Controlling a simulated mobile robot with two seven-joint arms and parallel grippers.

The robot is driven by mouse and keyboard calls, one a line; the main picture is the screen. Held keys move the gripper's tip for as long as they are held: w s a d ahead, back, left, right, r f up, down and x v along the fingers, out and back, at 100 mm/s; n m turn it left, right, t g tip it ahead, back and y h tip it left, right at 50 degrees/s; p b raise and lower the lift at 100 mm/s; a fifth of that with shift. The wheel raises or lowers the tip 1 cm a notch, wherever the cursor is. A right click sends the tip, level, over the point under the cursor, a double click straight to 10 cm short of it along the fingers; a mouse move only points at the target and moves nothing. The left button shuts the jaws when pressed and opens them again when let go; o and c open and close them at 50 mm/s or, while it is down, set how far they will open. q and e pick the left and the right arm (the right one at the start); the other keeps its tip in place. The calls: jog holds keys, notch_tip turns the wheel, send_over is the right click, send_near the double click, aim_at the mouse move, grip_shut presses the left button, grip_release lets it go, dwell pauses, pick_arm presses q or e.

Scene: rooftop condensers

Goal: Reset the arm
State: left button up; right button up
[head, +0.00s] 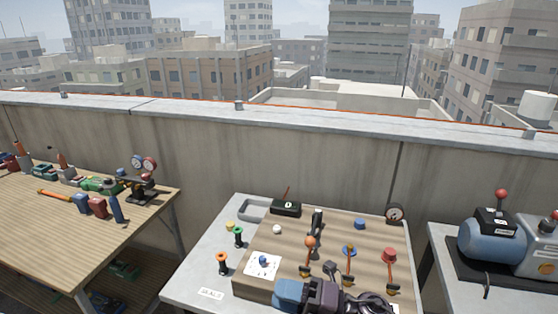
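My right gripper (322,296) is at the bottom edge of the head view, over the near edge of the workbench (200,270). It is dark and partly cut off by the frame. A blue block-like part (289,294) shows at its left side; I cannot tell whether it touches the gripper. The fingertips are not clear, so I cannot tell whether the gripper is open or shut. My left gripper is not in view.
A tool-covered wooden table (60,220) stands left. A blue compressor (490,242) stands right. A concrete wall (300,160) runs behind.

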jog(key=s+d+f+m+t+h, duration=0.1)
jog(key=d+f+m+t+h, duration=0.55)
jog(key=m, duration=0.55)
jog(key=s+d+f+m+t+h, duration=0.1)
jog(key=d+f+m+t+h, duration=0.2)
jog(key=d+m+t+h, duration=0.55)
jog(key=s+d+f+m+g+h, duration=0.4)
jog(key=s+d+f+m+g, duration=0.3)
jog(key=s+d+f+m, duration=0.4)
jog(key=shift+s+d+f+m+g, duration=0.3)
jog(key=shift+s+f+m, duration=0.2)
jog(key=shift+s+m, duration=0.75)
